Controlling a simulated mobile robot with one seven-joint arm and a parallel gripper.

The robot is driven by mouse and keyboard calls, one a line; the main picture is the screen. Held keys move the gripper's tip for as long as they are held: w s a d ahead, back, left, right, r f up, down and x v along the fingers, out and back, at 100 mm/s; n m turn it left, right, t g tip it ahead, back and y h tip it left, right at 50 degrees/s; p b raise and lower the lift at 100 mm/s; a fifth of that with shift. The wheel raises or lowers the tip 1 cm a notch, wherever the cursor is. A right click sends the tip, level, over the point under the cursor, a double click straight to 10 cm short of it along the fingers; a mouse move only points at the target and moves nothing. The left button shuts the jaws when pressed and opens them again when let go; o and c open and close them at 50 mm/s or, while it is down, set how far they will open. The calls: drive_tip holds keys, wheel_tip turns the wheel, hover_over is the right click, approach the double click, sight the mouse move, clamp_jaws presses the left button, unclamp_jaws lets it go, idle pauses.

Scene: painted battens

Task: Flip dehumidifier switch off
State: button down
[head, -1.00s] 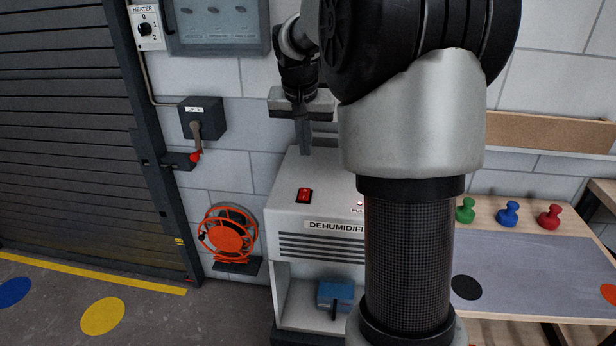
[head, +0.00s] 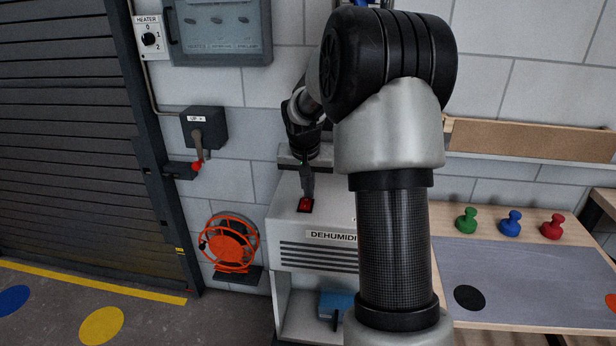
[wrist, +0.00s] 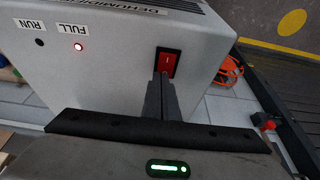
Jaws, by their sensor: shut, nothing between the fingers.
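The dehumidifier (head: 290,228) is a pale grey cabinet in front of the block wall, partly hidden by my arm in the head view. Its red rocker switch (head: 305,204) is on the top face and also shows in the wrist view (wrist: 168,60), with the "I" mark visible. My gripper (head: 307,192) is shut and empty, its fingertips at the switch; in the wrist view the fingers (wrist: 164,78) overlap the switch's lower edge. I cannot tell whether they touch it.
An orange reel (head: 230,242) stands left of the dehumidifier. A lever box (head: 204,127) and heater dial (head: 149,38) are on the wall. A workbench (head: 530,262) with green, blue and red knobs is at right. A blue box (head: 334,305) sits beneath the dehumidifier.

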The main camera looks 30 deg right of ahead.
drive_tip(key=shift+f, duration=0.55)
drive_tip(key=shift+w+f, duration=0.1)
drive_tip(key=shift+w+d+f+b, duration=0.15)
drive_tip(key=shift+f+b, duration=0.25)
drive_tip(key=shift+r, duration=0.25)
drive_tip(key=shift+f, duration=0.1)
drive_tip(key=shift+s, duration=0.2)
drive_tip(key=shift+s+a+f, duration=0.2)
drive_tip(key=shift+s+a, duration=0.1)
drive_tip(key=shift+s, duration=0.05)
drive_tip(key=shift+s+a, duration=0.3)
drive_tip(key=shift+s, duration=0.1)
